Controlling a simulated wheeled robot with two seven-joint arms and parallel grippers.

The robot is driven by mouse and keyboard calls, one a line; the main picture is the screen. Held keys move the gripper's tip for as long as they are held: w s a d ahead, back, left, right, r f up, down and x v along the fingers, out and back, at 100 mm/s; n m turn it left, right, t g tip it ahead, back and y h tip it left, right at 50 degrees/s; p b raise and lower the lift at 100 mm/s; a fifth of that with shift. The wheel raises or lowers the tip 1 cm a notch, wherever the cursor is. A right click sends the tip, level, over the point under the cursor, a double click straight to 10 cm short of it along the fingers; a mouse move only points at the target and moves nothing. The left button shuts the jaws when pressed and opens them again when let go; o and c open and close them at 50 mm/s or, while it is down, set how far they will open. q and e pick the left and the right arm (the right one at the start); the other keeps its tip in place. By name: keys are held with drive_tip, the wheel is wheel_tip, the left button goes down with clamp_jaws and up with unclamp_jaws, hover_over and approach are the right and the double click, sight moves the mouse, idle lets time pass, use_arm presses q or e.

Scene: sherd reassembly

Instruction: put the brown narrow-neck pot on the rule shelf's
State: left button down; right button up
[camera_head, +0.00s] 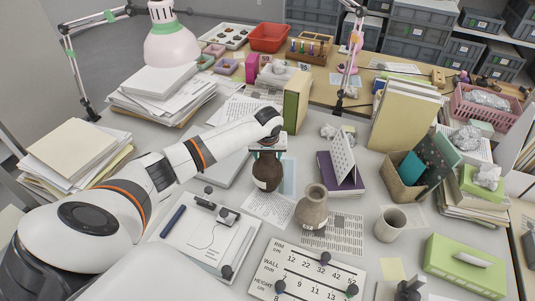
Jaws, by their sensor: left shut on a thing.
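My left gripper (266,152) reaches in from the left and points down, shut on the top of a dark brown pot (267,174). This pot is upright with a pale label low on its side; the gripper hides its neck and rim. I cannot tell whether its base touches the table. A second pot (312,210), grey-brown with a narrow neck and a label, stands upright just right of it. I cannot make out a rule shelf.
A clipboard (205,232) with a pen lies front left. A grey-white cup (390,223), green box (465,265) and cardboard box (406,183) stand right. A purple book (341,176) lies behind the second pot. Paper stacks (75,152) and upright books (296,100) crowd the back.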

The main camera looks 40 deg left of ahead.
use_arm(q)
drive_tip(key=shift+f, duration=0.2)
drive_tip(key=c, duration=0.7)
unclamp_jaws()
drive_tip(key=shift+f, duration=0.2)
drive_tip(key=o, duration=0.3)
drive_tip(key=shift+r, duration=0.15)
